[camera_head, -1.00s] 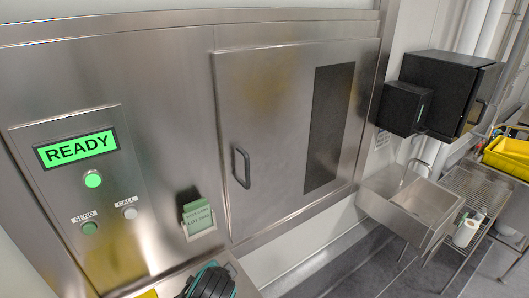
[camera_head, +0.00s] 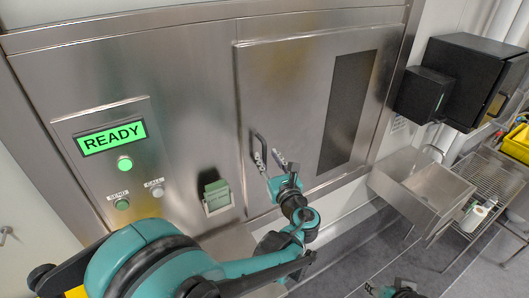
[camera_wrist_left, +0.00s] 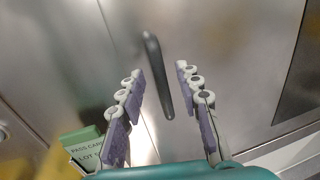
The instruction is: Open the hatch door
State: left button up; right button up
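The hatch door (camera_head: 290,95) is a closed stainless steel panel with a dark window (camera_head: 348,110) on its right side. Its dark upright handle (camera_head: 258,150) is near the door's left edge. My left gripper (camera_head: 270,163) is open in front of the handle. In the left wrist view, the handle (camera_wrist_left: 157,75) stands between and beyond the two spread fingers of the left gripper (camera_wrist_left: 162,105). Its lower end shows between the fingertips, and I cannot tell whether they touch it.
A green READY display (camera_head: 110,137) with buttons is on the panel at left. A green card holder (camera_head: 216,195) is left of the door. A steel sink (camera_head: 425,190), a wire rack (camera_head: 478,190) and a black wall box (camera_head: 470,80) are at right. Grey floor is open below.

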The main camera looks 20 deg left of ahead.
aim_at(265, 154)
pick_arm(q)
jog(key=shift+x, duration=1.6)
grip_shut()
